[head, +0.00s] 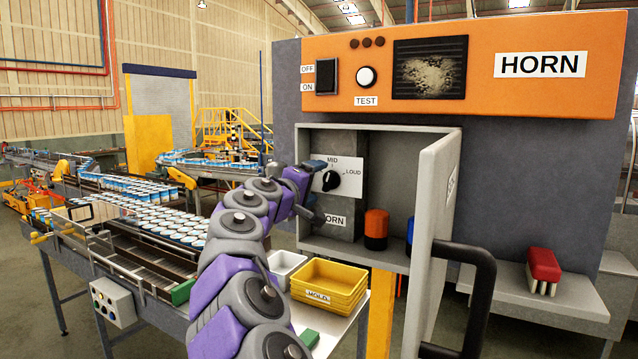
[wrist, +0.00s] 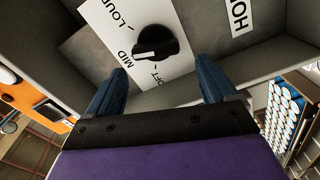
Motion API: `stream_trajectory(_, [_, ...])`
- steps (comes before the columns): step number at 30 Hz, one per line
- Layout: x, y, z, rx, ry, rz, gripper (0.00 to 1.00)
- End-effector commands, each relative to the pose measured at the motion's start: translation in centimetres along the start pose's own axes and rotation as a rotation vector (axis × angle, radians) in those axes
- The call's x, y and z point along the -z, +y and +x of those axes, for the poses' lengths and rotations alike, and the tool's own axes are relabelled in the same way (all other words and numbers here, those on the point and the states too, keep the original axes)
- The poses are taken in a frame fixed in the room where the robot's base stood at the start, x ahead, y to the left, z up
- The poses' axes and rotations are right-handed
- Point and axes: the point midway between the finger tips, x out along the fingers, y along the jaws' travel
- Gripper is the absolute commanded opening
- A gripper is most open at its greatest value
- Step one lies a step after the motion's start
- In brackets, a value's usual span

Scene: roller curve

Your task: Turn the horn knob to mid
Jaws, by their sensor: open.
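The black horn knob (head: 331,180) sits on a white dial plate (head: 348,166) inside the open box; MID and LOUD labels show in the head view. In the wrist view the knob (wrist: 160,43) has a white mark on its left, on the side of the MID label; exact alignment is hard to tell. The SOFT label is partly hidden. My gripper (head: 316,190) is in front of the plate, its jaws open. In the wrist view my gripper (wrist: 160,86) has one blue finger on each side, with the knob ahead of the gap, apart from both fingers.
The grey box door (head: 432,220) with a black handle (head: 484,300) stands open at right. Yellow trays (head: 328,285) sit below. An orange HORN panel (head: 590,60) overhangs the box.

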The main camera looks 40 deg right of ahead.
Motion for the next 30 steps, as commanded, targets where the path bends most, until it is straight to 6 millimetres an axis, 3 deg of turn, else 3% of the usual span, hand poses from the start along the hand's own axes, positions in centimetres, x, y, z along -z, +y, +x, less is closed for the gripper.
stream_trajectory(9, [-1.7, -0.2, 3.0, 0.016, -0.010, 0.008, 0.85])
stream_trajectory(26, [-0.5, -0.3, 1.1, 0.009, -0.004, 0.003, 0.32])
stream_trajectory(30, [-0.3, -0.4, 1.0, 0.009, -0.003, 0.002, 0.31])
